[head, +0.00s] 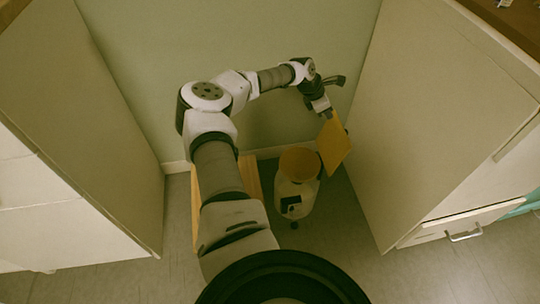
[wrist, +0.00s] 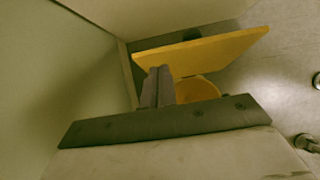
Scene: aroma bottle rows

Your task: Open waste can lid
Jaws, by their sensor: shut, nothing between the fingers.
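The waste can (head: 296,200) is a pale round bin on the floor between two cabinets. Its orange-yellow inside (head: 300,163) shows from above. The yellow lid (head: 334,143) stands raised at the can's right side, close to the right cabinet's side. My gripper (head: 328,115) is at the lid's upper end; I cannot tell whether it touches. In the wrist view my gripper's two fingers (wrist: 158,70) are together and empty, overlapping the lid's near edge. The lid (wrist: 205,53) stands over the can's yellow opening (wrist: 197,91) there. The fingers hide part of the opening.
The left cabinet (head: 90,120) and the right cabinet (head: 440,110) enclose a narrow gap with a wall (head: 265,50) behind. A wooden board (head: 250,178) stands left of the can, partly behind my arm. Floor (head: 330,240) is clear in front of the can.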

